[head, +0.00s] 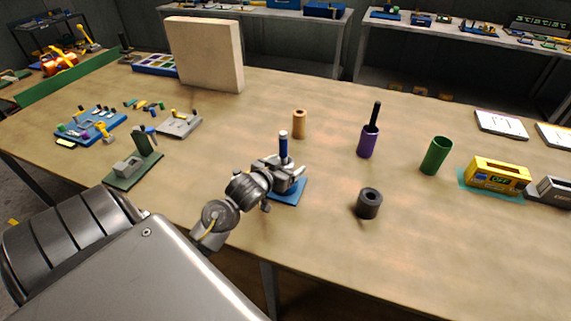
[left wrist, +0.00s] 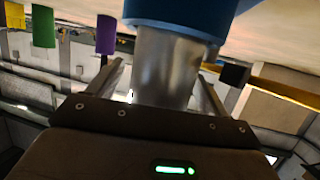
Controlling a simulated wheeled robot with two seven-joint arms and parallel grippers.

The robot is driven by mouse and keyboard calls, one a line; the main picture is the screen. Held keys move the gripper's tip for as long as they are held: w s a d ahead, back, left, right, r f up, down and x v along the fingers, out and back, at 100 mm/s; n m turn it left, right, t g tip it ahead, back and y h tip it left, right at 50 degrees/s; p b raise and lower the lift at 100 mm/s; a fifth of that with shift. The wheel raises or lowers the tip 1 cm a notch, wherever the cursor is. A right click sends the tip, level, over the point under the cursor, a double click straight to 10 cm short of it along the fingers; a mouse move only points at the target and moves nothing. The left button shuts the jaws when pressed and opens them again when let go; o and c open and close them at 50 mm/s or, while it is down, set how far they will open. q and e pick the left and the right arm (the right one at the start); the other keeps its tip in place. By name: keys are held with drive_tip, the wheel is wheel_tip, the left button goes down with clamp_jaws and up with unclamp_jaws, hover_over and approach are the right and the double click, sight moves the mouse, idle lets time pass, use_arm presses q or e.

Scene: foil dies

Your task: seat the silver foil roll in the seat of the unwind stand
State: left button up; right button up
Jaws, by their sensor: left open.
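A silver cylinder, which I take for the foil roll (left wrist: 168,68), stands between the two fingers of my left gripper (head: 296,171) in the left wrist view. A wider blue round part (left wrist: 180,12) adjoins it. My left gripper is open, with a finger on either side. In the head view a blue upright piece (head: 283,149) with a pale top rises just behind the gripper, above a blue base plate (head: 290,193). My gripper hides where they meet. I cannot tell for sure which piece is the unwind stand. My right gripper is not in view.
A dark grey ring (head: 369,204) stands right of the gripper and an orange cylinder (head: 299,124) behind it. A purple holder (head: 368,143) with a black rod and a green tube (head: 436,156) are farther right. A green-based fixture (head: 135,172) stands left.

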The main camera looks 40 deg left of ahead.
use_arm(q)
drive_tip(key=shift+f, duration=0.1)
drive_tip(key=v, duration=1.1)
drive_tip(key=shift+b, duration=0.3)
